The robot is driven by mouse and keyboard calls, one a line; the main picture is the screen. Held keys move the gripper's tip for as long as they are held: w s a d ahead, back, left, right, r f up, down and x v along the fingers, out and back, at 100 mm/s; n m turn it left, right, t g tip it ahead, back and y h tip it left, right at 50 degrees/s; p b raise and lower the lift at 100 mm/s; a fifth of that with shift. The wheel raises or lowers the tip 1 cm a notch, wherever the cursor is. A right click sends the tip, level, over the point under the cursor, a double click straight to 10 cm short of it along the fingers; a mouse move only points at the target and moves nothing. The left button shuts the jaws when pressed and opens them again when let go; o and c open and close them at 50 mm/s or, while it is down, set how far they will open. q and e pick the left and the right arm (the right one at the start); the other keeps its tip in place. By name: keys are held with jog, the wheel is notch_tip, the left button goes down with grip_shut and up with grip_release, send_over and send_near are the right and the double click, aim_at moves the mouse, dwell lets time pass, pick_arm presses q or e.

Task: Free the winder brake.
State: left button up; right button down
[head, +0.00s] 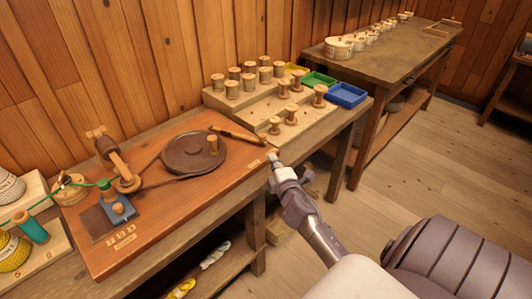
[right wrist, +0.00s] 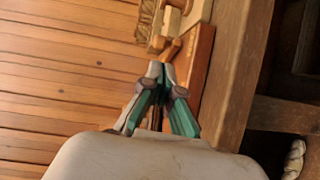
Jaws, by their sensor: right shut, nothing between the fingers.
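The winder is a reddish wooden board (head: 178,215) on the near bench, with a dark round disc (head: 185,158) that has an upright wooden knob (head: 213,145). A wooden lever (head: 238,135) lies at the disc's far right; it may be the brake, but I cannot tell whether it is engaged. In the right wrist view the gripper (right wrist: 160,70) points toward a wooden piece (right wrist: 172,48) at the board's end. My left gripper is not in view.
A stepped rack (head: 262,104) with several wooden spools stands right of the board, beside a blue tray (head: 347,95) and a green tray (head: 318,79). Green yarn runs to a blue block (head: 118,208) at left. A second table (head: 385,48) stands behind.

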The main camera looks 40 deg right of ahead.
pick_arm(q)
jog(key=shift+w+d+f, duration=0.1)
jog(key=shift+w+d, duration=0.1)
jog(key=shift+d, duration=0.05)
pick_arm(e)
jog(key=v, duration=0.3)
jog(key=shift+s+d+r, duration=0.1)
jog(key=shift+s+r, duration=0.05)
jog(key=shift+s, duration=0.1)
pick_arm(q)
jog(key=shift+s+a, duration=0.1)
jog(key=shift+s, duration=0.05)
